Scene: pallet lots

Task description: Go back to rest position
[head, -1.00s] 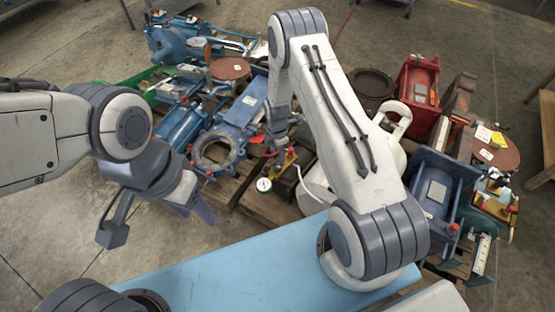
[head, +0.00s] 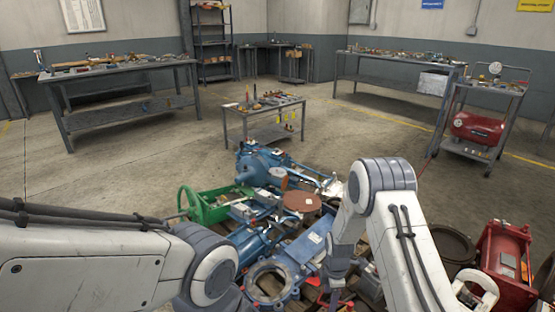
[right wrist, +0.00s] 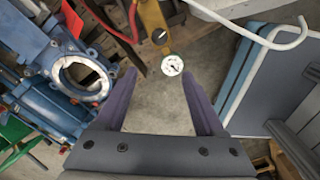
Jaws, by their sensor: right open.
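My right gripper (right wrist: 158,76) is open in the right wrist view, its two purple-grey fingers apart with nothing held between them. A round white pressure gauge (right wrist: 172,65) on a yellow fitting (right wrist: 155,22) shows just beyond the fingertips; I cannot tell whether anything touches. In the head view my right arm bends down over the pallet lot, and its fingers cannot be made out. My left arm comes in from the left at the bottom of the head view, and its gripper is out of frame.
Blue valve parts (head: 262,165), a green frame (head: 208,206), a brown disc (head: 301,201) and a red housing (head: 505,262) crowd the floor ahead. Beyond them stand a small table (head: 262,106), workbenches (head: 128,84) and a cart with a red tank (head: 477,128). Floor between them is clear.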

